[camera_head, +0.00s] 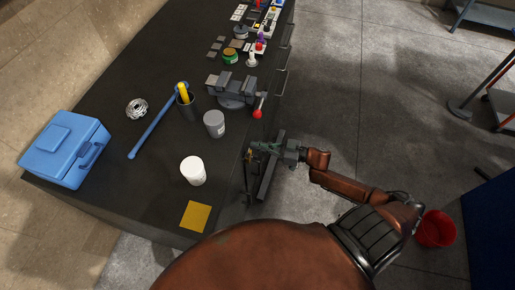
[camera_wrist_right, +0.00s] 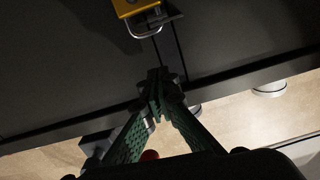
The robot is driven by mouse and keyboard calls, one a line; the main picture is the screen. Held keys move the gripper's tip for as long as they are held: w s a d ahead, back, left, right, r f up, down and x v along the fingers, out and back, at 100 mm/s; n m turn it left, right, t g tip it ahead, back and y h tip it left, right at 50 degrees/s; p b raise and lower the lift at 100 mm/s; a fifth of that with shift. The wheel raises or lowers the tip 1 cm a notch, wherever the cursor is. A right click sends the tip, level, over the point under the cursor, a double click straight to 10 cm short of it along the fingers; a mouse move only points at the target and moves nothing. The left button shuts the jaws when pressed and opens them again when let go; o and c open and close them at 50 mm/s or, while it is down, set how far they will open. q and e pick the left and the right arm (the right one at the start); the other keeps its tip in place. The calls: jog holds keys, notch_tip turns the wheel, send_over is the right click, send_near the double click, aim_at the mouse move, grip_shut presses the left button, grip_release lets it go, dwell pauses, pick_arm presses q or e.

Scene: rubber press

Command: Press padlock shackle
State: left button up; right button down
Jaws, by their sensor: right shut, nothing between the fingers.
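The padlock shows in the right wrist view at the top edge. It has a yellow body (camera_wrist_right: 132,7), cut off by the frame, and a silver U-shaped shackle (camera_wrist_right: 147,29) that points toward my gripper. My right gripper (camera_wrist_right: 156,92) is shut and empty, its green finger pads meeting at the tips. The tips are apart from the shackle in the picture. In the head view the right gripper (camera_head: 254,152) is at the right edge of the dark workbench (camera_head: 140,75). A small yellowish spot beside its tips may be the padlock, too small to tell. My left gripper is not in view.
A vise (camera_head: 233,88) with a red-ended handle, a grey can (camera_head: 214,124), a white cup (camera_head: 193,170) and a yellow sheet (camera_head: 195,216) are on the bench. A blue toolbox (camera_head: 66,148) is at the left. Open floor lies to the right, with a red bucket (camera_head: 435,229).

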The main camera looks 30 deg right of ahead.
jog(key=v, duration=1)
jog(key=s+d+f+m+h, duration=0.15)
jog(key=d+f+h, duration=0.3)
jog(key=f, duration=0.55)
jog(key=s+d+f+m+h, duration=0.1)
jog(key=d+f+m+h, duration=0.4)
jog(key=f, duration=0.6)
jog(key=s+d+f+g+h, duration=0.1)
jog(key=s+f+g, duration=0.1)
jog(key=s+f, duration=0.45)
jog(key=s+d+f+g+h, duration=0.1)
jog(key=s+f, duration=0.2)
jog(key=f, duration=0.6)
jog(key=s+a+f+g+h, duration=0.1)
jog(key=s+a+f+g, duration=0.35)
jog(key=s+f, duration=0.75)
jog(key=s+a+f+g, duration=0.2)
jog(key=s+a+f, duration=0.2)
jog(key=s, duration=0.5)
jog(key=s+a+f+g, duration=0.3)
jog(key=s+a+f, duration=0.1)
jog(key=s+a, duration=0.4)
jog(key=shift+s+a+f+y, duration=0.2)
jog(key=shift+s+a+y, duration=0.15)
jog(key=shift+s, duration=0.55)
